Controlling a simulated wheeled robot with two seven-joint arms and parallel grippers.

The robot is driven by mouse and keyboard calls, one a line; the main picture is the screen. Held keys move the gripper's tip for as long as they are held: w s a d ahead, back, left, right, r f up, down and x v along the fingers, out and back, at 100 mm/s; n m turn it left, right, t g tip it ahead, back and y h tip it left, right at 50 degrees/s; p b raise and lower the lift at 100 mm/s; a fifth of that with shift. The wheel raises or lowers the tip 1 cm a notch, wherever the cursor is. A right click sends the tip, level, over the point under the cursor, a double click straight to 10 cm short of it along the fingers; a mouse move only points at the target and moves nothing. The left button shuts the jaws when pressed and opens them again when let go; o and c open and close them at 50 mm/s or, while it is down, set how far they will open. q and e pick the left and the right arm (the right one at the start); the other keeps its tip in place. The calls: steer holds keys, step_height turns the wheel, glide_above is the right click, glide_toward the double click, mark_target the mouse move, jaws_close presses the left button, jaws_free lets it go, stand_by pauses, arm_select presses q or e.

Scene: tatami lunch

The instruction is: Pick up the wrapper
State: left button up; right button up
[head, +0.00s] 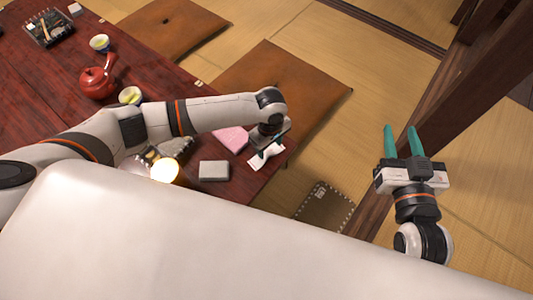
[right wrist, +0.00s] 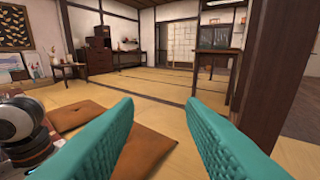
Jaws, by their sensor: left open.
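A white, crumpled wrapper (head: 258,162) lies at the right corner of the dark red table in the head view. My left gripper (head: 268,145) is right above it, pointing down, and partly covers it. Its fingertips are hard to make out, and I cannot tell whether they touch the wrapper. The left gripper is open. My right gripper (head: 402,142) is off to the right, away from the table, with its two teal fingers apart and nothing between them. The fingers also show spread in the right wrist view (right wrist: 165,135).
Beside the wrapper on the table (head: 40,90) are a pink cloth-like item (head: 231,139) and a pale grey block (head: 213,171). A red teapot (head: 97,82) and cups (head: 130,95) stand further left. Brown cushions (head: 290,85) lie on the tatami. A dark wooden post (head: 455,95) rises near my right gripper.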

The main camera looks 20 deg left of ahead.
mark_target(268, 153)
arm_select(q)
steer(key=shift+w+a+f+b, duration=0.15)
steer(key=shift+f+b, duration=0.25)
steer(key=shift+f, duration=0.2)
steer(key=shift+w+a+f+b, duration=0.15)
steer(key=shift+f+b, duration=0.2)
steer(key=shift+f, duration=0.25)
step_height(268, 153, down, 2)
steer(key=shift+f+b, duration=0.1)
steer(key=shift+b, duration=0.5)
steer(key=shift+s+f, duration=0.1)
steer(key=shift+f, duration=0.05)
arm_select(e)
step_height(268, 153, up, 10)
steer(key=s+t+y, duration=0.2)
steer(key=t, duration=0.6)
steer(key=shift+s+a+r+y, duration=0.25)
steer(key=shift+s+a+y, duration=0.05)
steer(key=shift+a+y, duration=0.15)
arm_select(q)
steer(key=shift+c, duration=0.2)
steer(key=c, duration=1)
